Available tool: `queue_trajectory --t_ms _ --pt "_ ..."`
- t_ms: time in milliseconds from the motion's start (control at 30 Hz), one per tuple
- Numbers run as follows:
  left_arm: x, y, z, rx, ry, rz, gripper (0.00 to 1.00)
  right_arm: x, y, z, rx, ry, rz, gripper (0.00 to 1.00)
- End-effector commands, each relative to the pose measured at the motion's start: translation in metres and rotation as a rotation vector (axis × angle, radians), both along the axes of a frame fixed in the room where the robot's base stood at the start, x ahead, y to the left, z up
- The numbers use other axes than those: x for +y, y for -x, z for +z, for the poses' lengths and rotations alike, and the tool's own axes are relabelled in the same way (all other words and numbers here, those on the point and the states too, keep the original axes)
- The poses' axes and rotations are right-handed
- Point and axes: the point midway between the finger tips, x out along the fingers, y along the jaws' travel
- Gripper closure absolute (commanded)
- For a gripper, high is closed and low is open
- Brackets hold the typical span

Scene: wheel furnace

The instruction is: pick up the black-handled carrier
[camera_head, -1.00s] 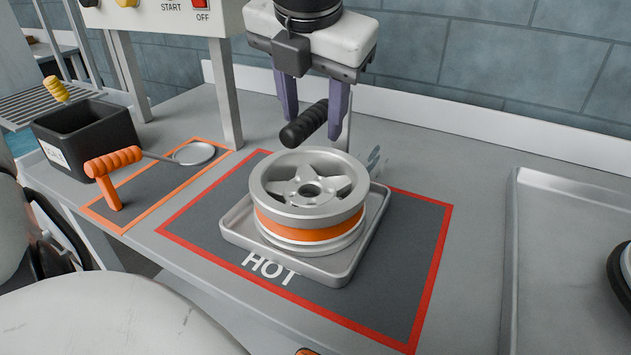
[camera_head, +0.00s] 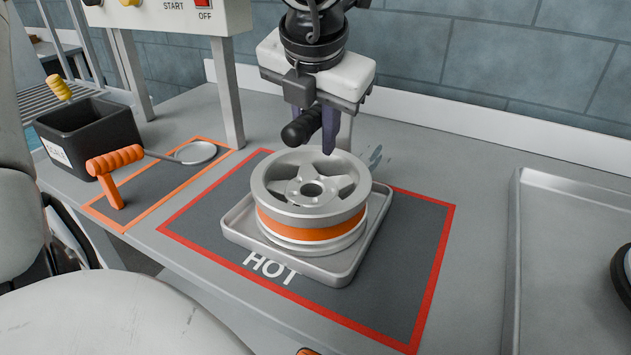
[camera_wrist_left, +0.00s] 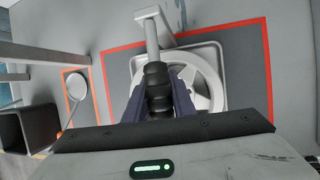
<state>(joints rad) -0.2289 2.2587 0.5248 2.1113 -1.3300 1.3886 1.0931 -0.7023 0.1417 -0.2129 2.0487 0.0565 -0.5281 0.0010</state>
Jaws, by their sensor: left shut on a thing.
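The carrier is a shallow grey metal tray (camera_head: 345,268) with a black grip handle (camera_head: 300,128) raised above it. A silver wheel with an orange band (camera_head: 310,222) sits on the tray, which rests on the dark mat marked HOT. My left gripper (camera_head: 316,132) is above the wheel, its purple fingers closed on the black handle. In the left wrist view the handle (camera_wrist_left: 157,88) lies between both fingers, joined to a grey post (camera_wrist_left: 151,35). The wheel's near side is partly hidden there. My right gripper is not in view.
A black bin (camera_head: 85,135) and an orange-handled tool (camera_head: 115,170) stand at the left, near the control box leg (camera_head: 224,100). A large metal tray (camera_head: 570,250) lies at the right, with a dark round object at its edge. The wall runs behind.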

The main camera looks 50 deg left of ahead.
Motion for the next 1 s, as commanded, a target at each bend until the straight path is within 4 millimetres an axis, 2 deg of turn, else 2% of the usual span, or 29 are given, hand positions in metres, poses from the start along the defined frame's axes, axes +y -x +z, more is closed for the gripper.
queue_trajectory --t_ms 300,467,1000 --pt "0.000 -0.002 0.006 -0.009 -0.002 0.000 1.00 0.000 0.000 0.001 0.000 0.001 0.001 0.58" --pt "0.000 -0.002 0.022 -0.012 -0.002 0.001 1.00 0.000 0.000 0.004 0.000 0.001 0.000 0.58" --pt "0.000 -0.002 0.142 -0.011 -0.003 0.002 1.00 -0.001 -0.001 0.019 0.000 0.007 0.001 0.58"
